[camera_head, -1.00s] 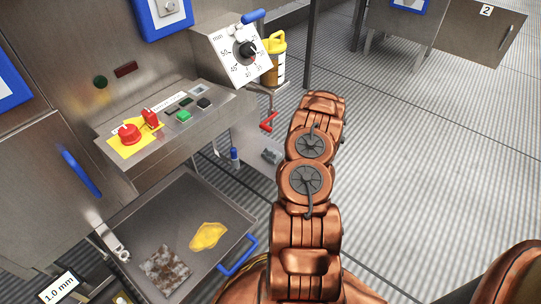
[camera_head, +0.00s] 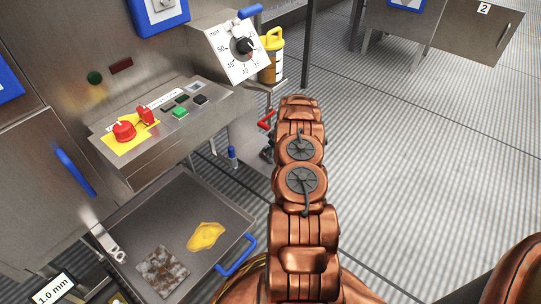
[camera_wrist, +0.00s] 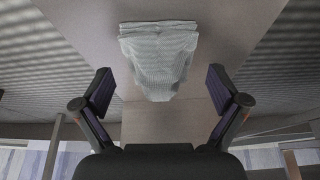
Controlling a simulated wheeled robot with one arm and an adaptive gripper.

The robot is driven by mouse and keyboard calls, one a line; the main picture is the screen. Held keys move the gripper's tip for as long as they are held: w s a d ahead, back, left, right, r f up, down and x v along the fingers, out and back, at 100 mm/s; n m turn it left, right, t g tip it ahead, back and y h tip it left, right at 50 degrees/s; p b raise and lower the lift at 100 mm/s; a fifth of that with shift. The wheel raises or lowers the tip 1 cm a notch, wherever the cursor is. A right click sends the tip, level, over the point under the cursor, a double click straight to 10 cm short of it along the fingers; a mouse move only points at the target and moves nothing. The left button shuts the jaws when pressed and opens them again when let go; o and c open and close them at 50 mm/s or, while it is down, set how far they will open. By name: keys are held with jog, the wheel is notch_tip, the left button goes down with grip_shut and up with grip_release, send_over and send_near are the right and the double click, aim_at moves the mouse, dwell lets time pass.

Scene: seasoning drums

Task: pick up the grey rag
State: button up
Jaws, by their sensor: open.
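The grey rag (camera_wrist: 162,58) shows in the wrist view as a pale, ribbed, folded cloth against a plain grey-brown surface. It is centred between the fingers and a little beyond them. My gripper (camera_wrist: 160,88) is open, one finger on each side of the rag, with a gap on both sides. No contact with the rag shows. In the head view my arm covers the area where the gripper works, and the rag cannot be made out there.
A steel tray (camera_head: 218,206) with a blue handle (camera_head: 236,256) holds a yellow cloth (camera_head: 206,236) and a stained brown-grey cloth (camera_head: 163,270). A control panel (camera_head: 160,118) and a yellow-lidded container (camera_head: 271,57) stand left of my arm. The floor to the right is clear.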

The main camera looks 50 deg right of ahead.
jog(key=shift+w+f, duration=0.1)
jog(key=shift+f, duration=0.35)
jog(key=c, duration=1.2)
jog(key=shift+r, duration=0.15)
notch_tip(320, 180, up, 3)
jog(key=shift+r+p, duration=0.15)
jog(key=shift+p, duration=0.7)
jog(key=shift+s+r, duration=0.2)
jog(key=s+a, duration=0.1)
jog(key=s, duration=0.4)
jog(key=s+a+p, duration=0.1)
jog(key=s, duration=0.4)
jog(key=s+a+r+p, duration=0.1)
jog(key=s, duration=0.4)
jog(key=shift+s+a, duration=0.1)
jog(key=shift+a, duration=0.2)
